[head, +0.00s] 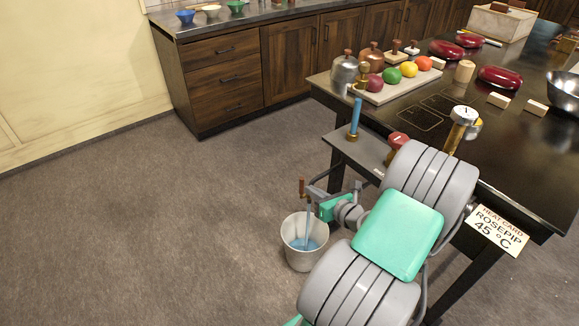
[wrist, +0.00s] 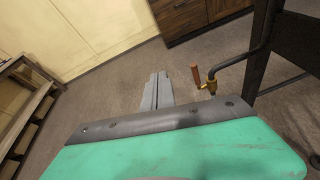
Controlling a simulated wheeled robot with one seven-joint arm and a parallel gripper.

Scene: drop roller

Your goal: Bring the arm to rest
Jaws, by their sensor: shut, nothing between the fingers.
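My gripper (head: 314,190) is low beside the table, at the end of my grey and green arm. Its grey fingers, clear in the wrist view (wrist: 157,90), are together and hold nothing. They point away over the floor. A brass tap with a brown handle (wrist: 197,75) is just right of the fingertips in the wrist view, and appears apart from them. The tap handle (head: 302,187) also shows in the head view. A pale bucket (head: 300,262) with blue liquid stands on the floor below.
A lower side shelf (head: 352,150) carries a blue candle-like rod (head: 355,118). Open floor lies left.

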